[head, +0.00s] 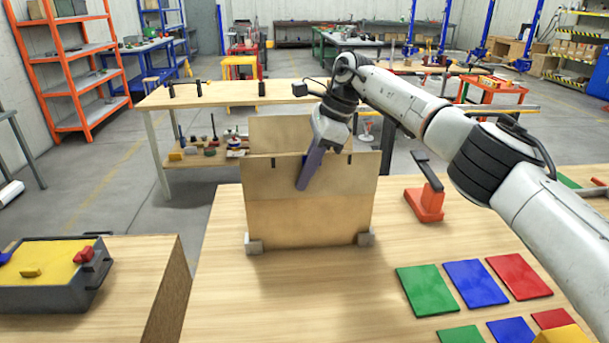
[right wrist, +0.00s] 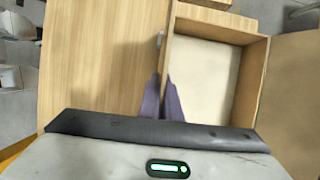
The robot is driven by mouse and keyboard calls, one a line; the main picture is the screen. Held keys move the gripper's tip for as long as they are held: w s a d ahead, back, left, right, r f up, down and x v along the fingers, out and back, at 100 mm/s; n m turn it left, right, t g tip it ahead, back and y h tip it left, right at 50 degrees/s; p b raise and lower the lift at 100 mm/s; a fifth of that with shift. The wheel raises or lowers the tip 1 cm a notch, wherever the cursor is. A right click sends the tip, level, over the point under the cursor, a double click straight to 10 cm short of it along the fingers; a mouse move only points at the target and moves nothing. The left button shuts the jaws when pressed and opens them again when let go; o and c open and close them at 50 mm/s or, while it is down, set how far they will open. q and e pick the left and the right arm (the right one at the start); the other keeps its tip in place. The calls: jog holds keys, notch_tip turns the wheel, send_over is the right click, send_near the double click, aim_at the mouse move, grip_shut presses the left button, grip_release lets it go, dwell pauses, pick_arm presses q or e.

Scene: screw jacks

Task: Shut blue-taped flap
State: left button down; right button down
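A tan open-topped box (head: 300,222) stands on the near table between grey corner blocks. Its near flap (head: 262,180) stands up from the front wall, and another panel (head: 280,132) rises behind it. I see no blue tape on either. In the right wrist view the box's inside (right wrist: 208,75) is open with a pale floor, and a tan panel (right wrist: 295,85) lies beyond its right wall. My right gripper (head: 305,180) is in front of the near flap, fingers slanting down. My left gripper is out of view.
An orange stand with a dark bar (head: 426,200) is right of the box. Flat green, blue and red squares (head: 476,282) lie at the front right. A grey bin (head: 55,285) with yellow contents stands on a separate table at left. The tabletop before the box is clear.

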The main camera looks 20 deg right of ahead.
jog(key=c, duration=2)
grip_release()
jog(key=shift+r, duration=0.1)
jog(key=v, duration=1)
jog(key=shift+d+r, duration=0.1)
jog(key=shift+d, duration=0.05)
